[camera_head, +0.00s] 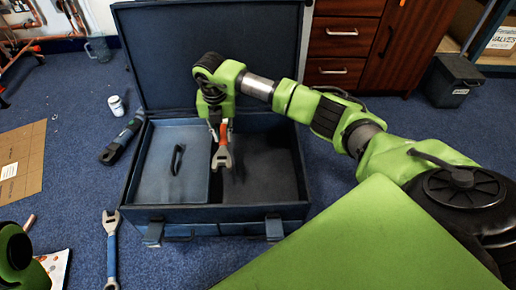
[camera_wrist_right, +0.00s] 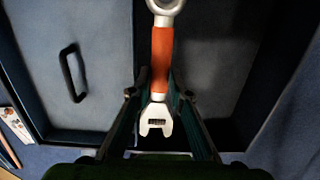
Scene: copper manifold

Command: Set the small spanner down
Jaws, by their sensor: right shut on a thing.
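The small spanner (camera_head: 222,157) has a red-orange handle and silver ends. It hangs, open jaw down, from my right gripper (camera_head: 219,122) over the open blue case (camera_head: 225,212). In the right wrist view the spanner (camera_wrist_right: 161,62) lies between the two fingers of my right gripper (camera_wrist_right: 160,97), which is shut on it. It hangs near the divider between the case's lidded left part (camera_head: 165,165) and its open, dark right compartment (camera_head: 270,170). I cannot tell its exact height above the case. My left gripper is out of view.
A larger blue-handled spanner (camera_head: 112,250) lies on the blue carpet left of the case. A dark cylindrical tool (camera_head: 121,141) and a white jar (camera_head: 116,106) are nearby. The case lid (camera_head: 165,50) stands open behind. The right compartment looks empty.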

